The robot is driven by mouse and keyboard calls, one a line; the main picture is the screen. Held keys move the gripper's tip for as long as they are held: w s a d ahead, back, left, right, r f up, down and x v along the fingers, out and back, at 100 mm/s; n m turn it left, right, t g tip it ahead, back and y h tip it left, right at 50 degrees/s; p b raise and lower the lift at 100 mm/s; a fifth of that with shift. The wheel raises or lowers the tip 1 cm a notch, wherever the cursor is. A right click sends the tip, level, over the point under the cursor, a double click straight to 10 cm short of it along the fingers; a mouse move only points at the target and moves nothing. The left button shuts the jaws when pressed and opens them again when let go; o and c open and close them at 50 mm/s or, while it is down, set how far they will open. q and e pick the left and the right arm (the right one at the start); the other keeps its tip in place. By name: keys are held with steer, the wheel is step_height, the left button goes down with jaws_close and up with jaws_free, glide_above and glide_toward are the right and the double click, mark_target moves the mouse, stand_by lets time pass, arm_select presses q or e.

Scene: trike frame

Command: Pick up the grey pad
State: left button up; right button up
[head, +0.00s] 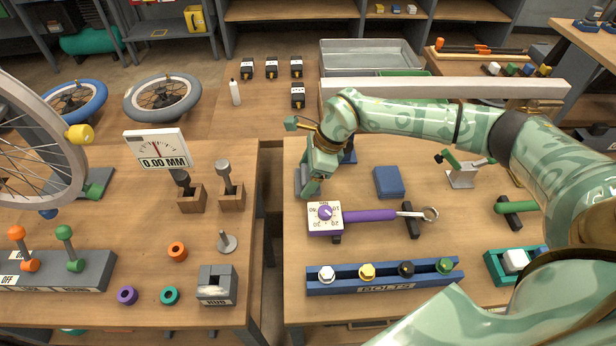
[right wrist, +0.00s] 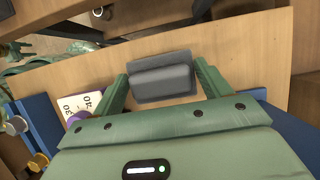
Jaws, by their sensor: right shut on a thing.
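The grey pad (head: 299,181) is near the left edge of the right-hand bench in the head view, partly hidden by my right gripper (head: 308,184). In the right wrist view the grey pad (right wrist: 163,82) is a flat block with a raised darker bar. It sits between the two green fingers of my right gripper (right wrist: 163,76), which is shut on it. I cannot tell whether the pad touches the bench top or is just above it. My left gripper is not in view.
A purple-handled torque tool (head: 368,216) lies right of and nearer than the gripper. A blue pad (head: 389,182) lies to the right. A blue bolt tray (head: 385,278) is at the front. A gap separates this bench from the left bench (head: 120,165).

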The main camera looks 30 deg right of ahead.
steer(key=s+d+r+p, duration=0.3)
steer(key=s+d+r, duration=0.4)
steer(key=d+r, duration=0.4)
steer(key=shift+d, duration=0.55)
steer(key=shift+o, duration=1)
steer(key=shift+c, duration=0.5)
